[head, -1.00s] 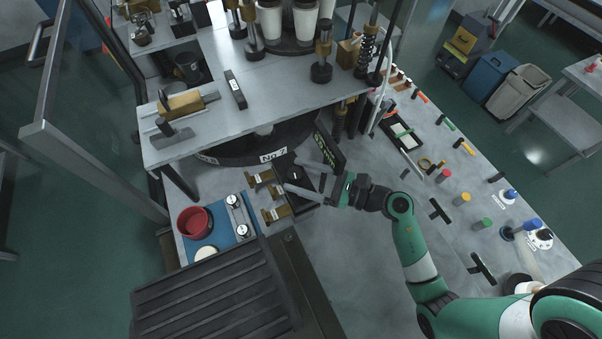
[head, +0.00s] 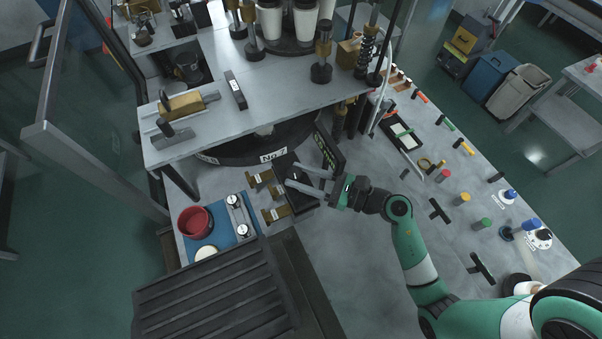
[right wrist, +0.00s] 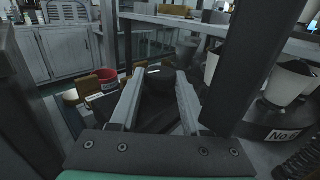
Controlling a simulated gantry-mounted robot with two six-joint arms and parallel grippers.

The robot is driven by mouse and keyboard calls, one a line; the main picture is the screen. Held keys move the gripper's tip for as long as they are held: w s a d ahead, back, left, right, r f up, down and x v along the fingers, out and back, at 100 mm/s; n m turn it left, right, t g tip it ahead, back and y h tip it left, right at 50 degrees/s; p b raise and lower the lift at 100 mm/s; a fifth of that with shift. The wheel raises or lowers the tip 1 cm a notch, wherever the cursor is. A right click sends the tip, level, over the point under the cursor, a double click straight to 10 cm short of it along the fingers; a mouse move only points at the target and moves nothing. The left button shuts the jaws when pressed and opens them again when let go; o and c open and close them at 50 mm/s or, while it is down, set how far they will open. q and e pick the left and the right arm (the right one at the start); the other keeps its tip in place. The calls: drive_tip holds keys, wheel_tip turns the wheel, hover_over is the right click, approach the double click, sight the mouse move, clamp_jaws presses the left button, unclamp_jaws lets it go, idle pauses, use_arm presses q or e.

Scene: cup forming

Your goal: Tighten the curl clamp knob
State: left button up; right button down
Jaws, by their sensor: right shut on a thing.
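The black clamp knob (right wrist: 158,82) shows between my right fingers in the right wrist view. In the head view it sits on a dark block (head: 300,203) beside the turntable, partly hidden by the fingers. My right gripper (head: 292,175) reaches in from the right with one finger on each side of the knob and is shut on it. In the right wrist view the two grey fingers (right wrist: 157,76) slant inward around the knob. Brass-coloured fittings (head: 275,214) with pale labels stand just left of the block. My left gripper is not in view.
The dark turntable marked No.7 (head: 240,152) lies behind, under a raised grey shelf (head: 275,100). A red bowl (head: 195,221) and a blue mat (head: 222,236) are at left. A ribbed dark cover (head: 215,295) stands in front. Knobs and tools line the bench's right side.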

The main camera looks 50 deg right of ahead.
drive_tip(key=m+h+p, duration=0.1)
drive_tip(key=h, duration=0.1)
drive_tip(key=m+h+p, duration=0.1)
drive_tip(key=p, duration=0.1)
drive_tip(key=a+m+h+p, duration=0.1)
drive_tip(key=h, duration=0.1)
drive_tip(key=shift+r+m+t+h, duration=0.25)
drive_tip(key=shift+m+t+h, duration=0.05)
drive_tip(key=shift+t, duration=0.1)
drive_tip(key=m+h+p, duration=0.1)
drive_tip(key=h+p, duration=0.1)
drive_tip(key=shift+a+m+h+p, duration=0.1)
drive_tip(key=shift+m+h+p, duration=0.25)
drive_tip(key=shift+m+h, duration=0.05)
drive_tip(key=shift+a+f+m+g+h+p, duration=0.1)
drive_tip(key=shift+m+g+h+p, duration=0.4)
drive_tip(key=shift+m+h+p, duration=0.75)
drive_tip(key=shift+f+m+g+h, duration=0.1)
drive_tip(key=shift+m+g+h, duration=0.2)
drive_tip(key=shift+h, duration=0.95)
drive_tip(key=shift+c, duration=1.9)
unclamp_jaws()
